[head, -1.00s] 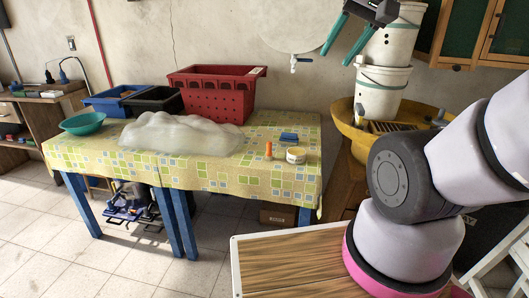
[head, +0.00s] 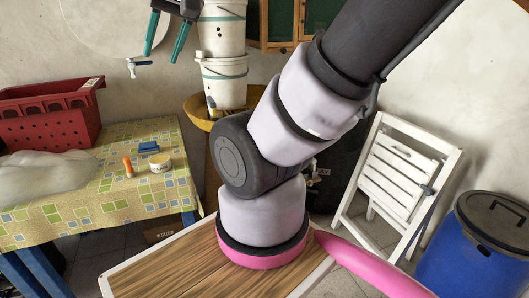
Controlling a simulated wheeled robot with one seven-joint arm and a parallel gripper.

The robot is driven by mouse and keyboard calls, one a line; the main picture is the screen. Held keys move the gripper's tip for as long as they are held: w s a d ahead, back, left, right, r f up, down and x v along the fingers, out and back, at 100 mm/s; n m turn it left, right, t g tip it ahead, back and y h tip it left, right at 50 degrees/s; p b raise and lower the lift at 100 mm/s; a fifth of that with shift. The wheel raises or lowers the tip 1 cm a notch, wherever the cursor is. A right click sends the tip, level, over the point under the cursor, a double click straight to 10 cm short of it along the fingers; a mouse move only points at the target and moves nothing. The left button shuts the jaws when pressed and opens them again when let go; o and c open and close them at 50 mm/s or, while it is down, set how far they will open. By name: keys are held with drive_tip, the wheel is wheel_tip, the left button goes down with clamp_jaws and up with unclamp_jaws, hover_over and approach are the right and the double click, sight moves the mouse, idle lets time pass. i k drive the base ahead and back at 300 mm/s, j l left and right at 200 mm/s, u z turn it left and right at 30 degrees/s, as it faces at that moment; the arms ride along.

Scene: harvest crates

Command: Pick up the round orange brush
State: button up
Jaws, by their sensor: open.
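In the head view a small upright orange object (head: 128,166) stands on the table near its right end. It is too small to tell for sure whether it is the round orange brush. No other orange brush shows. My gripper (head: 163,54) is at the top of the view, high above the table and far from the orange object. Its two green-edged fingers are apart, pointing down, with nothing between them.
A blue item (head: 149,147) and a cream tub (head: 160,163) stand close to the orange object. A red crate (head: 50,127) and a clear plastic heap (head: 45,178) lie left. Stacked white buckets (head: 224,80) stand behind. A folded white chair (head: 392,180) and blue barrel (head: 476,250) are right.

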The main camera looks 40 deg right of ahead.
sight(131, 173)
drive_tip(key=i+l, duration=0.4)
drive_tip(key=i, duration=0.15)
drive_tip(key=i+l, duration=0.35)
drive_tip(key=i, duration=0.25)
drive_tip(key=j+u, duration=0.05)
